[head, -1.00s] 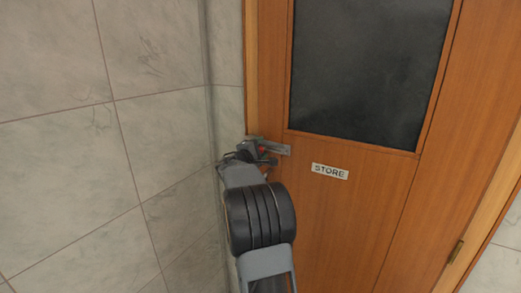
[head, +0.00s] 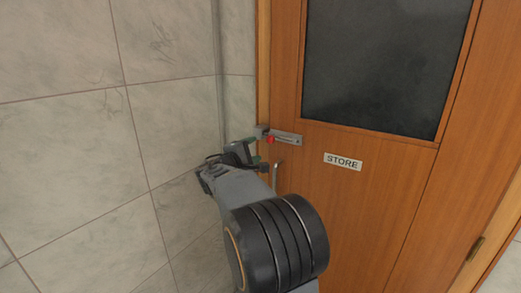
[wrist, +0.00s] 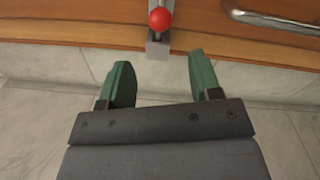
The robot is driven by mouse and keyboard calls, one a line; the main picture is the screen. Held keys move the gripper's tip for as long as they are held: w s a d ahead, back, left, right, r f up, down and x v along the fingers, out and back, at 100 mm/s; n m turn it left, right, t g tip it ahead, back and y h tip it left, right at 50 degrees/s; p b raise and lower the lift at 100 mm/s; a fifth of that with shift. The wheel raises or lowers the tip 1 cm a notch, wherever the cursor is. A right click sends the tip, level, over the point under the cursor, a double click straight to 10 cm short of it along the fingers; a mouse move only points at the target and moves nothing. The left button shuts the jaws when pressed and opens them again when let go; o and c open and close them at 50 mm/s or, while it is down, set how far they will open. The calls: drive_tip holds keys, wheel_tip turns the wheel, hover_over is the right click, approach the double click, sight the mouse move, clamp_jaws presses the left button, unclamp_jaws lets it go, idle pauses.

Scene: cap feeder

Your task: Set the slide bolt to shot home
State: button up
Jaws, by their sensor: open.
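The slide bolt (head: 288,138) is a grey metal fitting on the wooden door's left edge, above the handle. Its red knob (head: 271,140) sits at the left end of the fitting, close to the grey block (head: 262,131) at the door frame. In the wrist view the red knob (wrist: 159,19) shows at the top centre, just above the grey block (wrist: 158,48). I cannot clearly see how far the bar enters the block. My gripper (wrist: 160,80) is open and empty, its green fingers apart from the knob; in the head view it is below and left of the bolt.
A metal pull handle (head: 277,174) stands below the bolt and shows in the wrist view (wrist: 275,20). The door (head: 370,200) looks closed, with a dark window and a STORE sign (head: 343,161). A tiled wall (head: 165,120) is close on the left.

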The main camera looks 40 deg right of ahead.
drive_tip(key=shift+v, duration=1.1)
